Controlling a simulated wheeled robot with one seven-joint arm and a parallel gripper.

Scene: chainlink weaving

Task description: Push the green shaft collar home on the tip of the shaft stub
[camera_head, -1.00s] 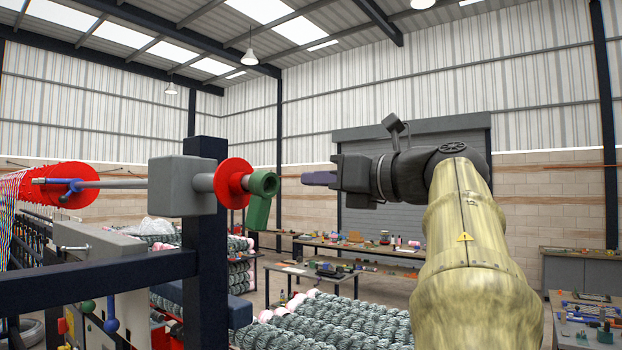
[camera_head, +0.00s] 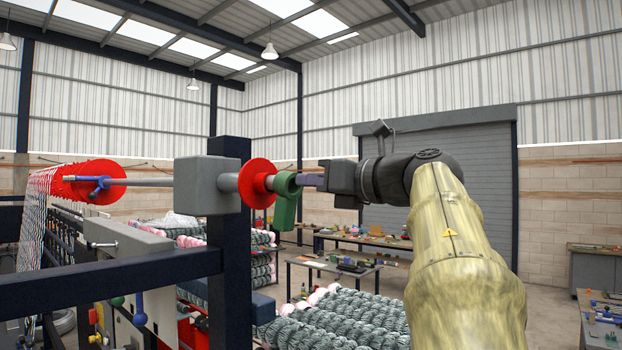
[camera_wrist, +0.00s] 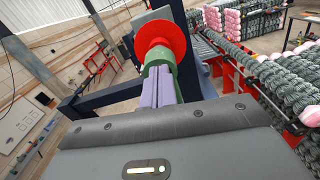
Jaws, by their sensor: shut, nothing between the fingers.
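The green shaft collar (camera_head: 286,200) sits at the end of the shaft stub, just right of a red disc (camera_head: 257,183), its arm hanging down. In the wrist view the collar (camera_wrist: 160,62) is in front of the red disc (camera_wrist: 160,40). My gripper (camera_head: 302,180) is shut and empty, its purple fingers level with the shaft. The fingertips (camera_wrist: 157,80) reach the collar's near face and appear to touch it. The stub (camera_head: 228,182) shows between the grey block and the red disc; its tip is hidden by the collar and fingers.
A grey bearing block (camera_head: 200,185) sits on a dark upright post (camera_head: 231,270) to the left, with a dark rail below. Racks of grey-green coils (camera_head: 345,320) stand below and behind. Workbenches (camera_head: 335,267) are farther back. The space right of the collar holds my arm.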

